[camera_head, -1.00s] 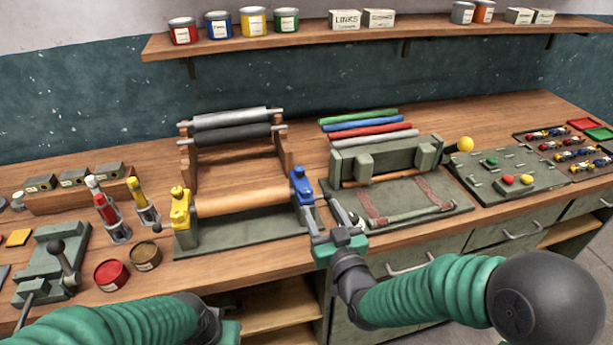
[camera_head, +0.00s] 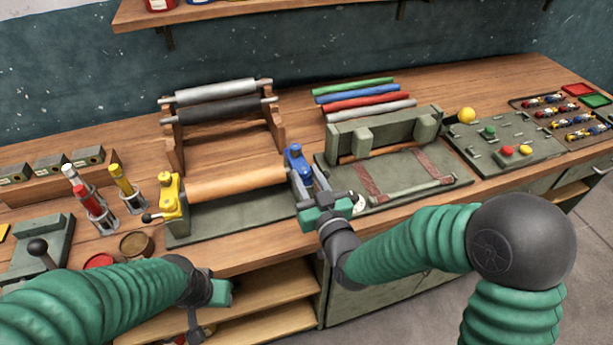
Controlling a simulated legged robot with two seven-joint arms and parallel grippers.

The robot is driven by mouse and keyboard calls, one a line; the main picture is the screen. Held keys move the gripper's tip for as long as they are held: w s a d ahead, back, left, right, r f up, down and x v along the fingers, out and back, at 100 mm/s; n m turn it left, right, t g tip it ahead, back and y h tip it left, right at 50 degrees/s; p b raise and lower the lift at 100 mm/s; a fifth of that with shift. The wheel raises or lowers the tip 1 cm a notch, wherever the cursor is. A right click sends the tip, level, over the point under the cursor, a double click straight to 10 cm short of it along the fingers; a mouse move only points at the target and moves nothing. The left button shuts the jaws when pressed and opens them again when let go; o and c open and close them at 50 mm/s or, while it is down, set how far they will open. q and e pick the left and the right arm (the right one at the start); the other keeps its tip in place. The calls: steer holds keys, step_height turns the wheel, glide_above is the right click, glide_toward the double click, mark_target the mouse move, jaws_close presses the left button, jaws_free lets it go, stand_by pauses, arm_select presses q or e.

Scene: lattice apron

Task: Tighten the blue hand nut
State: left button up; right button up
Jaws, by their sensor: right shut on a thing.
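The blue hand nut (camera_head: 295,157) sits on top of the right end stand of a roller frame, at the end of a tan roller (camera_head: 235,183). My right gripper (camera_head: 309,182) is at the front of this blue part, its fingers reaching up against it. It is shut on the blue part, whose lower portion the fingers hide. A matching yellow nut (camera_head: 171,190) tops the left end stand, with a dark-knobbed lever in front. My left gripper (camera_head: 221,292) is low in front of the bench; its fingers do not show clearly.
A green press plate (camera_head: 440,195) with red straps lies right of the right gripper. Ink tubes (camera_head: 92,205) and tins stand left of the roller frame. Silver and black rollers (camera_head: 222,103) rest on a wooden rack behind. Open shelves (camera_head: 270,290) are below the bench.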

steer(key=shift+a, duration=0.25)
jaws_close()
steer(key=shift+d+f, duration=0.15)
steer(key=shift+d, duration=0.15)
steer(key=shift+h+b, duration=0.3)
steer(key=shift+b, duration=0.05)
steer(key=shift+a+m+t+h+b, duration=0.15)
steer(key=shift+a+m+h+b, duration=0.1)
steer(key=shift+m+h, duration=0.25)
steer(key=shift+a+m+t+h+b, duration=0.15)
steer(key=shift+m+h+b, duration=0.1)
steer(key=shift+m+h, duration=0.25)
steer(key=shift+s+a+m+h, duration=0.1)
steer(key=shift+m+h, duration=0.3)
steer(key=shift+h, duration=0.5)
